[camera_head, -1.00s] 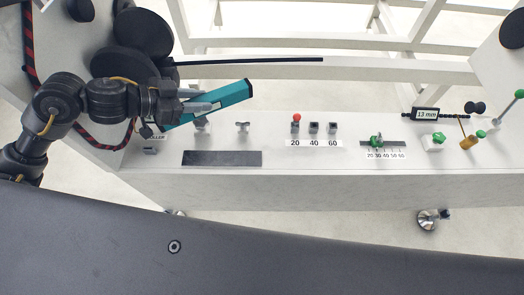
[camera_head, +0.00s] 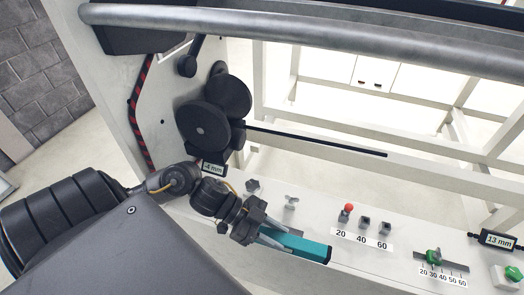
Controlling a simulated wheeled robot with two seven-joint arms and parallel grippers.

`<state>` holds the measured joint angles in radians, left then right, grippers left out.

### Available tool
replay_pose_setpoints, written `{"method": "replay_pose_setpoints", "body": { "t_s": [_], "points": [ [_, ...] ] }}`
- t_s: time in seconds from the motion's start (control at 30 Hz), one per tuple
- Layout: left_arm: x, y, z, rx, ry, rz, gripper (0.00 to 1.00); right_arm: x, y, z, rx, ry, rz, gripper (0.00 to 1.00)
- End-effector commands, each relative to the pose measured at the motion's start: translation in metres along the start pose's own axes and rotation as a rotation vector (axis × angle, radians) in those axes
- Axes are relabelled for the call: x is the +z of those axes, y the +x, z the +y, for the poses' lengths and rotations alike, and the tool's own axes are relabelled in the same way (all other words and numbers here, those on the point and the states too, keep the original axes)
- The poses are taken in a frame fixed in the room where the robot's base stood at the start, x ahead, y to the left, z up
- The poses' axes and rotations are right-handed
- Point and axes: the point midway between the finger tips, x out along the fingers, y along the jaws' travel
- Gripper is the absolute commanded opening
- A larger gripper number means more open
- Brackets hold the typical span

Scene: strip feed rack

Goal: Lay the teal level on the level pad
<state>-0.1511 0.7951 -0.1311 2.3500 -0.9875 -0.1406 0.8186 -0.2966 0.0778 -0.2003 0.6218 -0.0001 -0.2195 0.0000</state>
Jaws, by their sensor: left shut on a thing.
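The teal level (camera_head: 305,247) is a long teal bar with a dark end face, at the lower middle of the head view. My left gripper (camera_head: 275,238) is shut on it, with grey fingers along its sides. The level is over the front of the white bench (camera_head: 405,262); whether it touches the surface I cannot tell. The dark level pad is not visible now; the level, my arm or the frame edge hides it. My right gripper is not in view.
A red-topped lever (camera_head: 347,209) and dark switches marked 20, 40 and 60 stand right of the level. A green slider (camera_head: 432,257) on a scale and a 13 mm display (camera_head: 498,240) are farther right. Black rollers (camera_head: 207,125) stand behind my arm.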

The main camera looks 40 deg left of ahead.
Motion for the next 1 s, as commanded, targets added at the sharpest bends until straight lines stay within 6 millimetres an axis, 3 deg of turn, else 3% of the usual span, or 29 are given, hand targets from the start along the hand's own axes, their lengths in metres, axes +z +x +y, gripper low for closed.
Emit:
{"method": "replay_pose_setpoints", "body": {
  "t_s": [0.1, 0.27, 0.47, 0.7, 0.9, 1.0],
  "points": [
    [0.007, 0.002, 0.012, 0.015, 0.011, 0.006, 0.00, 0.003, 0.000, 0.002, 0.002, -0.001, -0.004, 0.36],
    [0.010, 0.001, 0.011, 0.016, 0.013, 0.006, 0.00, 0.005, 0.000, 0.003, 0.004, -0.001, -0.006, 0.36],
    [0.035, -0.011, -0.020, 0.014, 0.009, 0.002, 0.00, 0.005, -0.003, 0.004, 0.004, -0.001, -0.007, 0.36],
    [0.080, -0.025, -0.069, 0.014, 0.008, 0.005, 0.00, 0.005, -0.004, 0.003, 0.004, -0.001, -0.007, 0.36],
    [0.117, -0.022, -0.091, 0.015, 0.010, 0.006, 0.00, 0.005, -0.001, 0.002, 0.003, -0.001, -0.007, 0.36],
    [0.126, -0.022, -0.096, 0.017, 0.012, 0.006, 0.00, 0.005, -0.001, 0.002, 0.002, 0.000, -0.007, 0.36]
  ]
}}
